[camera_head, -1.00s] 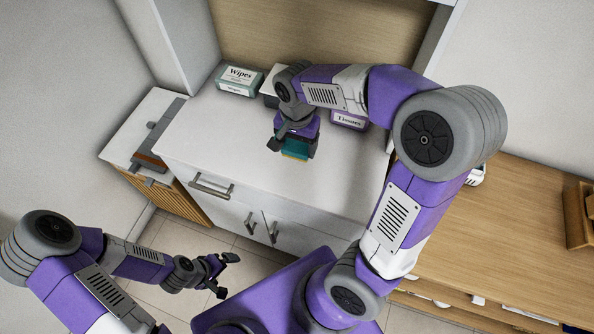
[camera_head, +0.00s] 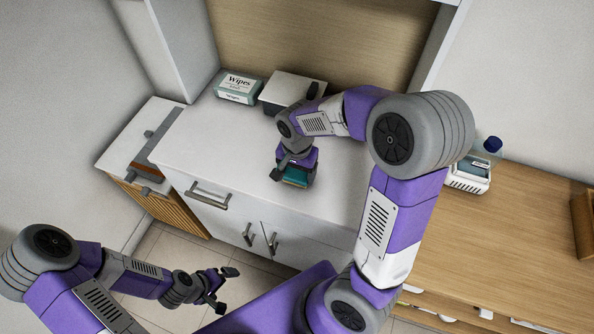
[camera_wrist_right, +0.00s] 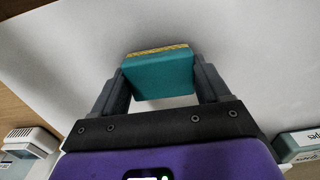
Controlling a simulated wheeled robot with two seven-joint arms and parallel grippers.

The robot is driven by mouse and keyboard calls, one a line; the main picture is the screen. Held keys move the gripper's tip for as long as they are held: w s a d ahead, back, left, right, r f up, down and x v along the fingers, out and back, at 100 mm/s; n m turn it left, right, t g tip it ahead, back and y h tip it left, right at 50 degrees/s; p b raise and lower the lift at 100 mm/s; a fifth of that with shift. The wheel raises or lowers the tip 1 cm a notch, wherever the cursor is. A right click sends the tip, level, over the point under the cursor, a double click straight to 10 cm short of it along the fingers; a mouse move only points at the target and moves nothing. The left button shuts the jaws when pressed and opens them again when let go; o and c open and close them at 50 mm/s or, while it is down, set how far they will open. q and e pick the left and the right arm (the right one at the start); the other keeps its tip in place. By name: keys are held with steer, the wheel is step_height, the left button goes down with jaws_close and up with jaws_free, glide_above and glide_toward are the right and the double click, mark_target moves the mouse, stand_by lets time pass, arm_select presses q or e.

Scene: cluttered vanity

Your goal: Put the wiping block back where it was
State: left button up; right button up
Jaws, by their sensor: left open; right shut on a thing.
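The wiping block (camera_head: 296,177) is teal with a thin yellow layer, and it is in my right gripper (camera_head: 289,172) over the white counter. In the right wrist view the block (camera_wrist_right: 160,78) sits between both fingers of the right gripper (camera_wrist_right: 160,88), which is shut on it. The yellow layer is at its far edge. I cannot tell whether the block touches the counter. My left gripper (camera_head: 226,289) is open and empty, low in front of the cabinet.
A wipes box (camera_head: 238,87) and a white-topped box (camera_head: 290,91) stand at the counter's back. The white counter (camera_head: 225,140) is clear to the left of my right gripper. A white dispenser (camera_head: 468,177) and a blue-capped bottle (camera_head: 492,144) are on the wooden surface at right.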

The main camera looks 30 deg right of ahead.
mark_target(297, 173)
steer(key=shift+f, duration=0.2)
steer(key=o, duration=1)
steer(key=shift+r, duration=0.15)
steer(key=shift+r, duration=0.25)
step_height(297, 173, up, 12)
steer(key=p, duration=0.3)
steer(key=shift+f+p, duration=0.15)
steer(key=shift+p, duration=0.25)
